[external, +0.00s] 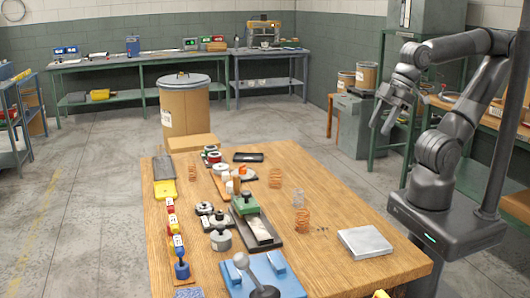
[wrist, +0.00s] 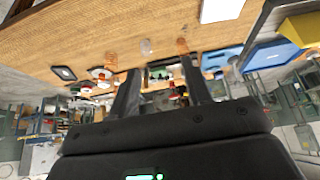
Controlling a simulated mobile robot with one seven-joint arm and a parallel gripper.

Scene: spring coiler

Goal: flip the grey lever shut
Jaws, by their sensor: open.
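My gripper (external: 382,122) is open and empty, raised beyond the table's right side, well apart from the lever. In the wrist view its two fingers (wrist: 161,82) are spread and point towards the table, which appears upside down.
The wooden table (external: 330,215) holds copper springs (external: 302,220), a green-topped device (external: 245,204), a pale flat block (external: 364,242) and a row of coloured pieces (external: 176,240). The table's right half is mostly clear. A drum (external: 184,105) stands behind.

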